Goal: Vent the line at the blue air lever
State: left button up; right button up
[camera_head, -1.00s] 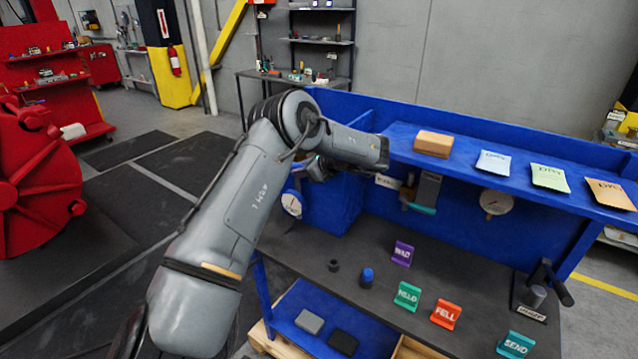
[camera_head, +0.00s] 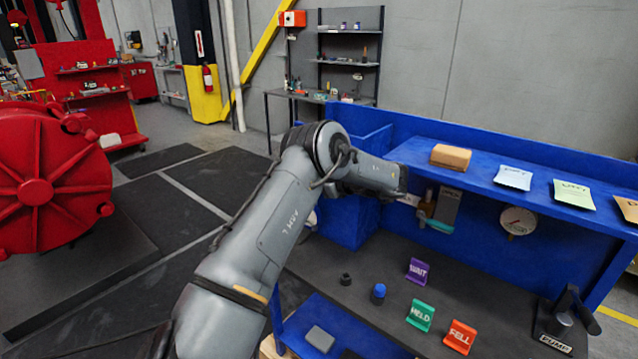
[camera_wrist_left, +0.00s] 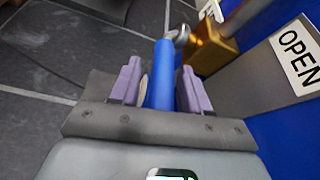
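In the left wrist view the blue air lever (camera_wrist_left: 162,75) lies lengthwise between the two purple fingers of my left gripper (camera_wrist_left: 160,85). A gap shows on the left side of the lever and a narrower one on the right, so the gripper looks open around it. The lever's far end meets a metal joint (camera_wrist_left: 180,36) beside a brass valve body (camera_wrist_left: 208,52). My right gripper is not in view.
An OPEN sign (camera_wrist_left: 298,55) is on the panel right of the valve. A gauge (camera_head: 517,222) hangs under the shelf (camera_head: 470,180). The bench holds WAIT (camera_head: 418,271), HELD (camera_head: 420,315) and FELL (camera_head: 460,337) signs, and a black PUMP (camera_head: 560,325) with a handle.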

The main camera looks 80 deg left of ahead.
pick_arm(q)
jog(key=shift+w+r, duration=0.1)
jog(key=v, duration=1)
jog(key=shift+w+d, duration=0.2)
jog(key=shift+d, duration=0.05)
jog(key=shift+r, duration=0.1)
